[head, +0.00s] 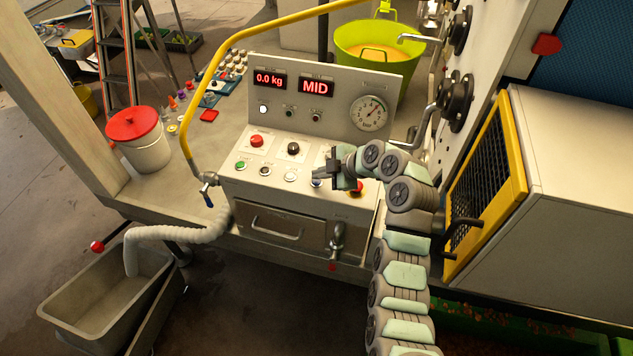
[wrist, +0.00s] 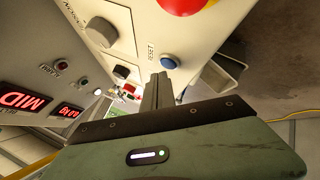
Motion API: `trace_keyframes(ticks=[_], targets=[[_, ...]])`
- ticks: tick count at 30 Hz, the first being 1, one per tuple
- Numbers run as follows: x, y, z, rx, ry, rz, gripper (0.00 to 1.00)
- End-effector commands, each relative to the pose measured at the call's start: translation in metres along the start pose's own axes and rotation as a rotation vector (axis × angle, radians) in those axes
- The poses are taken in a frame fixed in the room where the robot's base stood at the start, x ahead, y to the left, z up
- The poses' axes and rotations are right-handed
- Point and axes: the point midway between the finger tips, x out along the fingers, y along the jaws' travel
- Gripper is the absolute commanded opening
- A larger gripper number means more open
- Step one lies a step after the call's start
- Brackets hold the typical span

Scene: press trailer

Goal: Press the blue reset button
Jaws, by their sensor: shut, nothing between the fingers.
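The blue reset button (wrist: 168,61) sits on the light panel face in the wrist view, beside the printed word RESET. In the head view the button (head: 316,182) is mostly hidden by my gripper, at the right of the lower row on the control panel (head: 230,186). My gripper (wrist: 161,78) is shut and empty. Its fingertips are right by the button in the wrist view; I cannot tell whether they touch it. In the head view my gripper (head: 324,173) hangs over the right part of the panel's sloped face.
A red mushroom button (wrist: 183,4) is close to the blue one. A black knob (head: 293,148), a red button (head: 257,140) and a green button (head: 241,165) share the panel. A yellow pipe (head: 196,110) arches on the left; a yellow-framed grille (head: 487,185) is on the right.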

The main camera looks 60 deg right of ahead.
Motion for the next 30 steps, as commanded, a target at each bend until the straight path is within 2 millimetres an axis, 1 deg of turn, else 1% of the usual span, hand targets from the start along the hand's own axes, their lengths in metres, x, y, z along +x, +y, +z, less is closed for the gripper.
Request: trace_keyframes(ticks=[14,27,30], targets=[[-0.004,0.004,-0.004,0.0,0.001,0.001,0.0],[-0.033,0.025,-0.025,-0.002,0.001,0.002,0.0],[-0.037,0.027,-0.028,-0.001,0.001,0.003,0.0]])
